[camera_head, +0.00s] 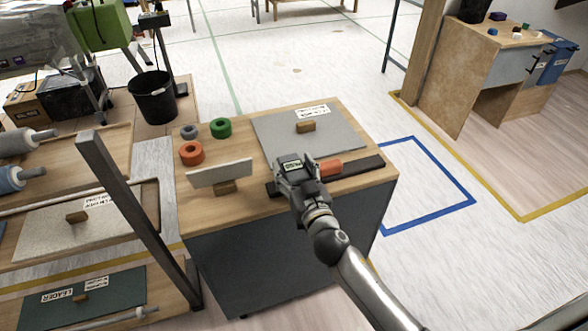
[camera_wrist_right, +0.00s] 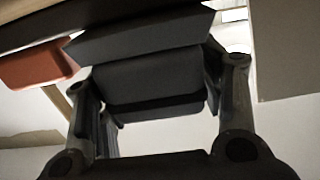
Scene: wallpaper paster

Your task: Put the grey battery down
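My right gripper (camera_head: 294,170) reaches over the wooden worktop from the lower right. It is closed around a dark grey block, the grey battery (camera_wrist_right: 145,85), whose sides lie between the two fingers in the wrist view. In the head view the gripper covers most of the battery, and a small white label shows there. It is just over a long dark bar (camera_head: 358,170) on the worktop (camera_head: 240,213). I cannot tell whether the battery touches the bar. My left gripper is not in view.
An orange block (camera_head: 330,168) is close to the right of the gripper. A grey sheet (camera_head: 340,137) with a wooden block (camera_head: 306,126) lies behind. A pale board (camera_head: 220,174) stands to the left, with green (camera_head: 221,128) and orange (camera_head: 191,153) rings beyond.

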